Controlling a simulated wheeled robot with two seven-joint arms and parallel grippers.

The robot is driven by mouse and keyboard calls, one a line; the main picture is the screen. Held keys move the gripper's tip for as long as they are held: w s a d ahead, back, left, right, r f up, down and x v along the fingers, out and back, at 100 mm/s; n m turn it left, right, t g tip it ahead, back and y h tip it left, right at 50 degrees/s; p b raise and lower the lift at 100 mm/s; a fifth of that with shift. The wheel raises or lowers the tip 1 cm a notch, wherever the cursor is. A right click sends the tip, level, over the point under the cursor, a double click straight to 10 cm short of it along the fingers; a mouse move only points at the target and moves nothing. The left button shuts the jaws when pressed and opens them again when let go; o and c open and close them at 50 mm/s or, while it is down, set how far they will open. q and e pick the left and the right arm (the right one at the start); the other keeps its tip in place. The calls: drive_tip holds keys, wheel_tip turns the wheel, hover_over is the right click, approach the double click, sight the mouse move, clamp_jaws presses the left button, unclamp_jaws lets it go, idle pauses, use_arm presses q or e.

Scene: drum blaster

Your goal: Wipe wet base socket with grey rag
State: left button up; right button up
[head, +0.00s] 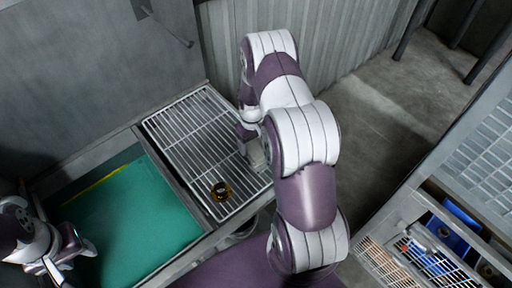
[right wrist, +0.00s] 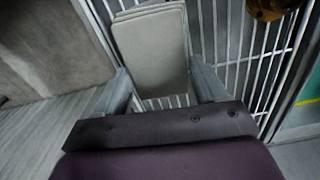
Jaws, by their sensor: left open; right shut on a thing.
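My right gripper (head: 252,140) is shut on a folded grey rag (right wrist: 150,48), held between its two fingers (right wrist: 160,85). The rag also shows in the head view (head: 257,156), over the right side of the white wire grate (head: 185,135). A small round brass-coloured fitting (head: 221,191) with a dark centre, which looks like the base socket, sits on the grate near its front. It is partly seen in the right wrist view (right wrist: 268,8), apart from the rag. I cannot tell whether it is wet. My left gripper (head: 66,258) is open at the lower left, far from the socket.
A green mat (head: 135,225) lies in a metal-edged bay left of the grate. A corrugated wall (head: 335,35) stands behind my right arm. At the right, a bench holds blue bins (head: 450,225) and a wire rack (head: 425,258). Open floor (head: 385,130) lies between.

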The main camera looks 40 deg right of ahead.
sight(260, 154)
drive_tip(key=shift+s+r+p, duration=0.1)
drive_tip(key=shift+s+p, duration=0.4)
drive_tip(key=shift+s, duration=0.5)
drive_tip(key=shift+s+p, duration=0.35)
drive_tip(key=shift+s, duration=0.9)
drive_tip(key=shift+w+f+b, duration=0.2)
drive_tip(key=shift+w+b, duration=0.6)
drive_tip(key=shift+w, duration=1)
drive_tip(key=shift+w+r, duration=0.1)
drive_tip(key=shift+w, duration=0.35)
